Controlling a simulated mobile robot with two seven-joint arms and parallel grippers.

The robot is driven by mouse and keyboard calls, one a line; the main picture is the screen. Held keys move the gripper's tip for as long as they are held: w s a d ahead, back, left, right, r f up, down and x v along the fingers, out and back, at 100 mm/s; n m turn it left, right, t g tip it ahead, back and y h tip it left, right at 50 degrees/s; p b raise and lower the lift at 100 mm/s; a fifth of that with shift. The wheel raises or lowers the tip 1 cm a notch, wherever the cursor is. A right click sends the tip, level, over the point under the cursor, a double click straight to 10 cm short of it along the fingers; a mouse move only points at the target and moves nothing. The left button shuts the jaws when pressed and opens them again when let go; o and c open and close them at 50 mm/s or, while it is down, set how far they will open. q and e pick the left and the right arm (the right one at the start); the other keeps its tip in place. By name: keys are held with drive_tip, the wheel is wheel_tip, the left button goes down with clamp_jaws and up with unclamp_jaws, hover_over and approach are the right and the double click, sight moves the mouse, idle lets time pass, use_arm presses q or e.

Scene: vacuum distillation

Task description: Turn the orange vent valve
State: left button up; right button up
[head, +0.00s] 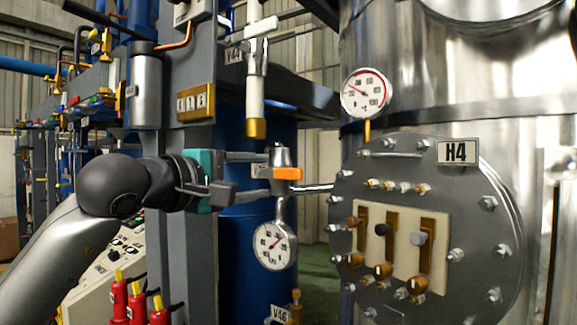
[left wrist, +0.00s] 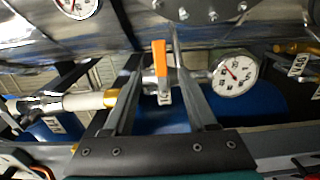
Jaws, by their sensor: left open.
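The orange vent valve handle (head: 288,173) sits on a small grey metal valve body in the middle of the head view, above a round gauge. It also shows in the left wrist view (left wrist: 159,62), between the two fingers. My left gripper (head: 266,174) is open, reaching in from the left, with one finger above and one below the valve's level. In the left wrist view the fingers (left wrist: 156,68) lie on either side of the handle with gaps visible. I cannot tell whether a finger touches the valve. My right gripper is not in view.
A gauge (head: 273,245) hangs just below the valve. A white and brass pipe (head: 255,95) comes down above it. A round flanged H4 plate (head: 470,230) with several knobs stands to the right, with another gauge (head: 366,94) above. Red-topped fittings (head: 138,300) stand lower left.

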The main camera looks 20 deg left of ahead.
sight(287, 175)
use_arm(q)
drive_tip(key=p+x, duration=0.2)
drive_tip(key=x, duration=0.5)
drive_tip(key=shift+w+d, duration=0.15)
drive_tip(key=shift+w, duration=0.15)
drive_tip(key=shift+w+d+p, duration=0.2)
drive_tip(key=shift+w+p, duration=0.2)
drive_tip(key=shift+w, duration=0.15)
drive_tip(key=shift+f, duration=0.1)
clamp_jaws()
idle(0.5)
